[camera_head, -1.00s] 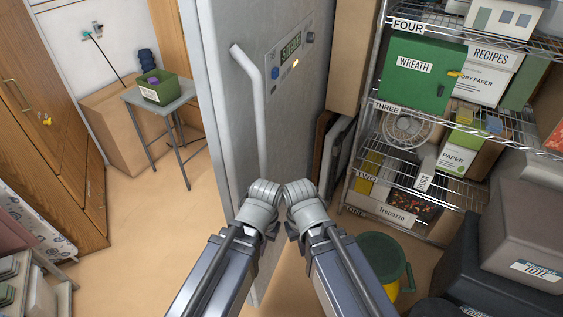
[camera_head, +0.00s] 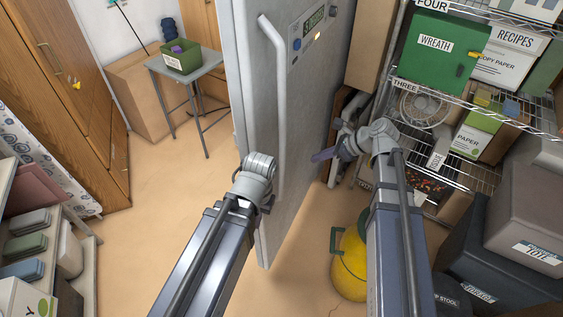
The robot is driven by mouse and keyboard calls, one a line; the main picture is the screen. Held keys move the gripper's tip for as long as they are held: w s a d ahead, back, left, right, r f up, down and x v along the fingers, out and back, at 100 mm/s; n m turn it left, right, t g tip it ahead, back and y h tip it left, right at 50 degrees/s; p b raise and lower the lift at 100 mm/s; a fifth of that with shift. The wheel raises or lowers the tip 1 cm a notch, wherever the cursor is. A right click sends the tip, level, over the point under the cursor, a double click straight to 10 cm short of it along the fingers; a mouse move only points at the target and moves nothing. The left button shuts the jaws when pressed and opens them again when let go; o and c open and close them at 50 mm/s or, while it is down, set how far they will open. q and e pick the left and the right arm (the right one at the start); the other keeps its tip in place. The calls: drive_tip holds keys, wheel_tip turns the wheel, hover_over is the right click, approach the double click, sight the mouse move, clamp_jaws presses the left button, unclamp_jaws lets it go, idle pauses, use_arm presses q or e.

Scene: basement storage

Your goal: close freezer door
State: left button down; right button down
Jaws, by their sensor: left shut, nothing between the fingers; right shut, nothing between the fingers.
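The freezer door (camera_head: 312,110) is a tall pale grey slab in the middle of the head view. A long light handle (camera_head: 281,110) runs down its left side, and a small display panel (camera_head: 318,22) sits near its top right. The freezer's inside is not visible. My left gripper (camera_head: 266,203) is low in front of the door near the handle's lower end; its fingers are mostly hidden by my wrist, and I cannot tell whether it touches. My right gripper (camera_head: 326,154) is shut and empty, pointing left beside the door's right side, where contact is unclear.
A wire shelf (camera_head: 470,100) with boxes stands at right, dark totes (camera_head: 520,205) below it. A yellow round object (camera_head: 350,262) lies on the floor by my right arm. A small grey table (camera_head: 205,62) and wooden wardrobe (camera_head: 60,90) stand left. Floor between them is clear.

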drive_tip(key=w+a+r+b+x, duration=0.1)
drive_tip(key=a+r+b+x, duration=0.1)
drive_tip(key=b+x, duration=0.5)
drive_tip(key=shift+x, duration=2.8)
drive_tip(key=shift+a, duration=0.1)
